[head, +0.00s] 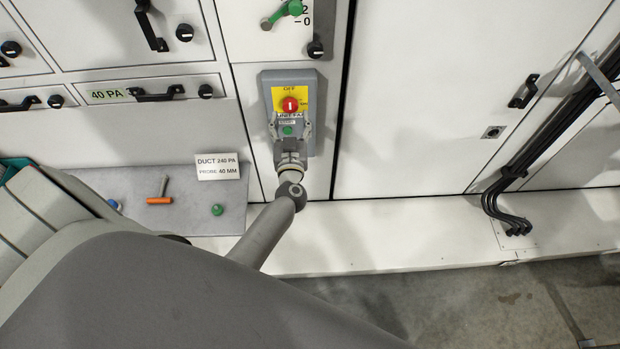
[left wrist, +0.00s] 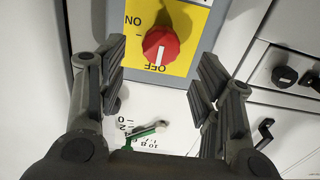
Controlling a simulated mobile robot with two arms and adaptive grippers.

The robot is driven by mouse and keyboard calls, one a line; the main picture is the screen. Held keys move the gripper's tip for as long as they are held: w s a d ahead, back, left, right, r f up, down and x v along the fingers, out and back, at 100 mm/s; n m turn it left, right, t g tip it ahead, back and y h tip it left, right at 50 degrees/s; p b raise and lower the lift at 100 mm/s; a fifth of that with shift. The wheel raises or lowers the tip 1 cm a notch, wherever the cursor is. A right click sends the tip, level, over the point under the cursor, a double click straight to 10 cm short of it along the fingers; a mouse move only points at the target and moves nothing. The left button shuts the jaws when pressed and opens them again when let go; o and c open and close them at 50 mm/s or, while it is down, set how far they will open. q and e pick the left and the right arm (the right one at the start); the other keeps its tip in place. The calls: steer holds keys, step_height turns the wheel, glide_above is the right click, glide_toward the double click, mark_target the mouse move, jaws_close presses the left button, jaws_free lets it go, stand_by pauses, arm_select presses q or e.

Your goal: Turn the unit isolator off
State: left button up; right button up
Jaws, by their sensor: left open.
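The unit isolator is a red round knob (head: 290,104) on a yellow plate (head: 309,92) on a grey box. In the left wrist view, which is upside down, the red knob (left wrist: 160,44) has a white mark that points towards the OFF label; ON stands to the left. My left gripper (head: 291,122) is in front of the grey box, just below the knob in the head view. Its fingers are open, and in the left wrist view (left wrist: 160,80) they stand apart on either side with nothing between them. The knob appears beyond them, untouched. My right gripper is out of view.
A green lever (head: 289,9) with number marks sits above the isolator. Drawers with black handles (head: 158,93) are at the left. A grey shelf (head: 232,205) holds an orange-handled tool (head: 160,200) and a green knob (head: 217,209). Black cables (head: 505,185) run at the right.

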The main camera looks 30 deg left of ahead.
arm_select(q)
steer(key=v, duration=0.6)
steer(key=s+d+f+m+g+h, duration=0.2)
steer(key=s+d+f+m+h, duration=0.1)
steer(key=f, duration=1)
steer(key=s+d+f+m+g+h+b, duration=0.1)
steer(key=s+d+f+h, duration=0.5)
steer(key=f, duration=0.8)
steer(key=shift+s+d+f+m+g, duration=0.2)
steer(key=shift+s+d+m+g, duration=0.3)
steer(key=shift+d+m, duration=0.75)
steer(key=shift+a, duration=0.15)
